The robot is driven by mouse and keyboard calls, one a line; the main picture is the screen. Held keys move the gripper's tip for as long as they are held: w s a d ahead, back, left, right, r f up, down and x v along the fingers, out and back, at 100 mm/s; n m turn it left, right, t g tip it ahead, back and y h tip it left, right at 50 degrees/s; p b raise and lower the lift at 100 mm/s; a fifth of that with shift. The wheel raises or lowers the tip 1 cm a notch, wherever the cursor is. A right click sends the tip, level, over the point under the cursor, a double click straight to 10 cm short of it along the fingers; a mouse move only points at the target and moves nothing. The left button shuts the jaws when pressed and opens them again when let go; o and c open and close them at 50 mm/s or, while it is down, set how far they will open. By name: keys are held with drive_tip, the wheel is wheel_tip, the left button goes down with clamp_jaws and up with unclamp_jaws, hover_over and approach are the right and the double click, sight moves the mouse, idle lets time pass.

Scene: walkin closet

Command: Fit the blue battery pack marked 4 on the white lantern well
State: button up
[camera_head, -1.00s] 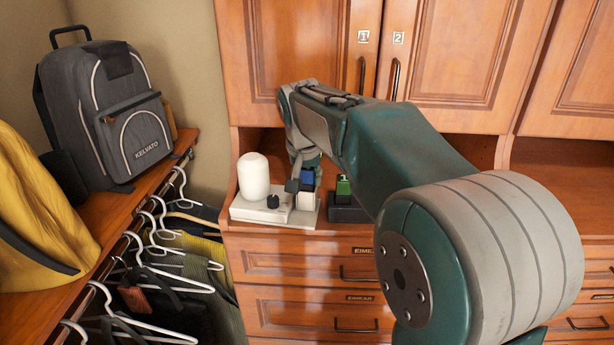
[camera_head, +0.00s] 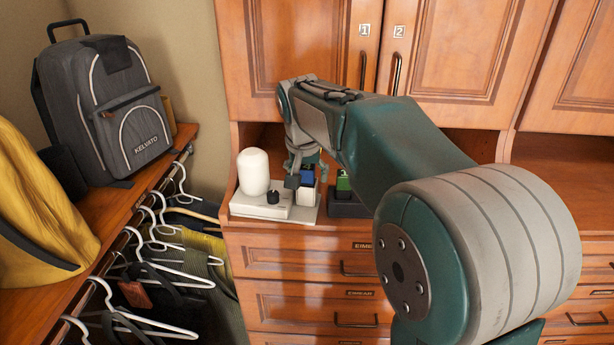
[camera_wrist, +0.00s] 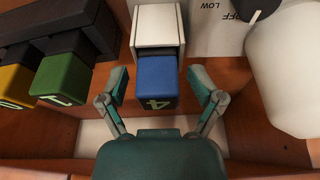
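The blue battery pack marked 4 (camera_wrist: 157,82) sits at the mouth of the white lantern well (camera_wrist: 157,28); how deep it is seated I cannot tell. In the head view the blue pack (camera_head: 307,174) shows above the white well (camera_head: 305,195), beside the white lantern (camera_head: 254,172) on its pale base. My gripper (camera_wrist: 160,82) is open, with one finger on each side of the pack and a visible gap to both.
A dark holder (camera_head: 346,207) stands right of the lantern with a green pack (camera_head: 343,184); the wrist view also shows a yellow pack (camera_wrist: 17,86) there. Cabinet doors (camera_head: 300,60) rise above the shelf. Hangers and a backpack (camera_head: 110,110) are at left.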

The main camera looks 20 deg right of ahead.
drive_tip(key=v, duration=1.1)
drive_tip(key=shift+s+a+r, duration=0.1)
drive_tip(key=s+f+n+t, duration=0.1)
drive_tip(key=s+f, duration=0.4)
drive_tip(key=s, duration=0.3)
drive_tip(key=s+d+f+n+y, duration=0.1)
drive_tip(key=s+f, duration=0.3)
drive_tip(key=s, duration=0.4)
drive_tip(key=s+f+n+t, duration=0.1)
drive_tip(key=s+f+n, duration=0.2)
drive_tip(key=s, duration=0.6)
wheel_tip(320, 180, down, 3)
drive_tip(key=shift+d+r+t, duration=0.15)
drive_tip(key=shift+t, duration=0.15)
